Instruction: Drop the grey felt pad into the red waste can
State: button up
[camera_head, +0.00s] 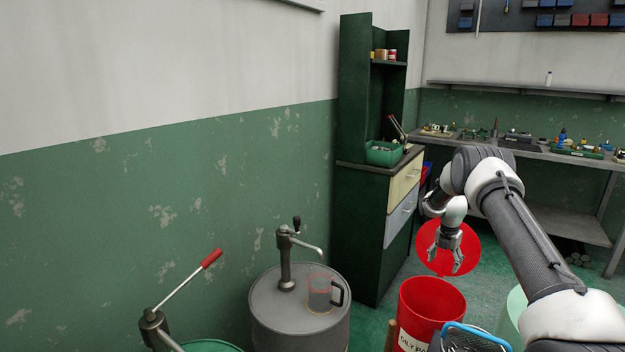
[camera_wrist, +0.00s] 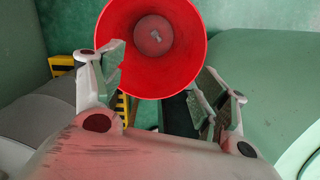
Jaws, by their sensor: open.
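The red waste can (camera_head: 428,318), with a white label on its front, stands on the floor with its red lid (camera_head: 424,240) raised behind it. My gripper (camera_head: 447,267) points down above the can's mouth, in front of the lid. In the wrist view my gripper (camera_wrist: 165,92) has its fingers apart with nothing between them. Beyond them the waste can (camera_wrist: 185,72) shows its round open mouth.
A grey drum (camera_head: 285,320) with a pump and clear jug (camera_head: 319,290) stands left of the can. A pale green drum (camera_head: 517,308) is partly hidden at right. A dark green cabinet (camera_head: 362,225) and a cluttered workbench (camera_head: 560,153) stand behind.

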jog(key=r, duration=0.4)
jog(key=shift+s+a+r, duration=0.2)
jog(key=shift+s, duration=0.05)
